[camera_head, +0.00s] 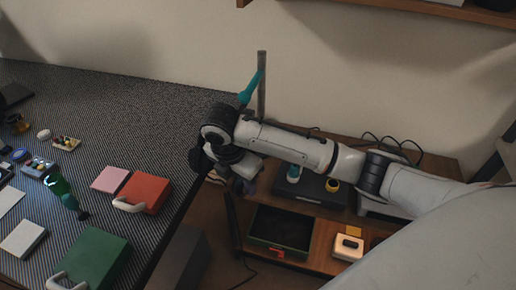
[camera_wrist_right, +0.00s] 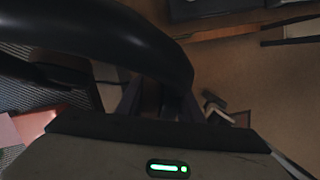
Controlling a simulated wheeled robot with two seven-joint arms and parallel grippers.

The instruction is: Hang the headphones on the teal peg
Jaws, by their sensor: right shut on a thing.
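The teal peg (camera_head: 251,88) slants up from left to right against a grey upright post (camera_head: 262,100) near the back wall. My right gripper (camera_head: 243,182) hangs in front of and below the peg, beyond the mat's right edge. It is shut on the black headphones, whose curved band (camera_wrist_right: 110,35) fills the upper left of the right wrist view. In the head view, dark parts of the headphones (camera_head: 197,158) show left of my wrist; the rest is hidden by my arm. The band is apart from the peg, as far as I can tell. My left gripper is out of view.
A striped dark table (camera_head: 140,115) at left holds a red case (camera_head: 147,188), a green case (camera_head: 95,262), a pink block (camera_head: 111,179) and small parts. A wall shelf (camera_head: 400,18) is above.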

